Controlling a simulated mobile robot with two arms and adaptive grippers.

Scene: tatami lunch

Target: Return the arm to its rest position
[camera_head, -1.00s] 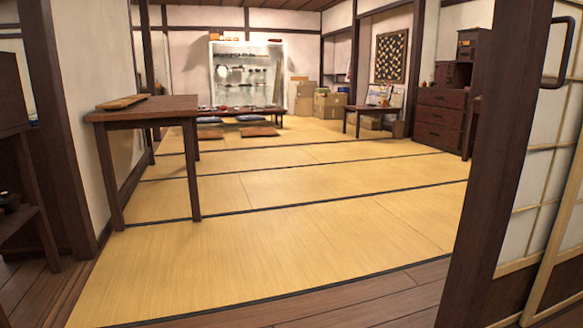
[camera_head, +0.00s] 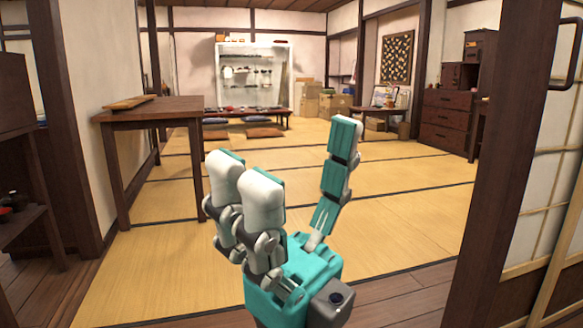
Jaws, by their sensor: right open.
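My right gripper (camera_head: 288,185) stands upright in the middle foreground, teal and white with grey joints. Its fingers point up and are spread wide apart, two on the left and one on the right. Nothing is between them. It is in front of the tatami floor (camera_head: 400,215) and touches nothing that I can see. My left gripper is not in view.
A tall dark table (camera_head: 150,108) with a wooden board (camera_head: 130,102) stands at the left. A dark door post (camera_head: 517,150) and sliding screen (camera_head: 553,190) are close on the right. A low table (camera_head: 250,111) with cushions is farther back. The tatami between is clear.

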